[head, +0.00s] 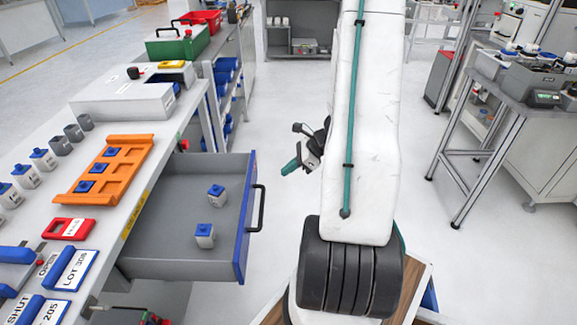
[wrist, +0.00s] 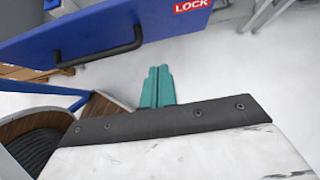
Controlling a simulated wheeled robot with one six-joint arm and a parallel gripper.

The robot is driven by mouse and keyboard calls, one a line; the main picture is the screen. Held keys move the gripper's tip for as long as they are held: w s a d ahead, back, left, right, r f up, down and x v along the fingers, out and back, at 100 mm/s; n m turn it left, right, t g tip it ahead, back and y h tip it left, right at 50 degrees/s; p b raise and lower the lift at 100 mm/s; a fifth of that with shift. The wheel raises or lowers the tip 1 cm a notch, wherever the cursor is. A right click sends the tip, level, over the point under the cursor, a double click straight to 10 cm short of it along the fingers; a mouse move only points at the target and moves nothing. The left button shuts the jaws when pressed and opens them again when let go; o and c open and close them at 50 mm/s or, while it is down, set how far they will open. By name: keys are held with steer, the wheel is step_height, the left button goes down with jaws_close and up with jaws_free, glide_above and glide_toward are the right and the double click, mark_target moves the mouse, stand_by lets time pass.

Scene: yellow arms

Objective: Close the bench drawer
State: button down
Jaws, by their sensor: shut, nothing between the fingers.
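The bench drawer (head: 170,248) is pulled out from the bench. It is grey with a blue front (head: 245,222) and a black bar handle (head: 259,207). Two small grey containers with blue caps (head: 216,195) (head: 205,235) stand inside it. My gripper (head: 291,168) has teal fingers, which are shut and empty. It is to the right of the drawer front, apart from it. In the wrist view the shut fingers (wrist: 157,86) point toward the blue front (wrist: 180,22), with the handle (wrist: 100,50) to their left. A red LOCK label shows on the front.
The bench top (head: 120,210) holds an orange rack (head: 115,165), several capped containers, a red tag (head: 67,228) and blue label blocks (head: 72,268). Open floor (head: 285,125) lies right of the drawer. Another bench with equipment (head: 535,85) stands at the right.

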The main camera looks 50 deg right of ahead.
steer(key=w+a+f, duration=0.4)
steer(key=w+a, duration=0.1)
steer(key=w, duration=0.1)
steer(key=shift+w+f, duration=0.15)
steer(key=shift+w, duration=0.15)
steer(key=shift+a, duration=0.1)
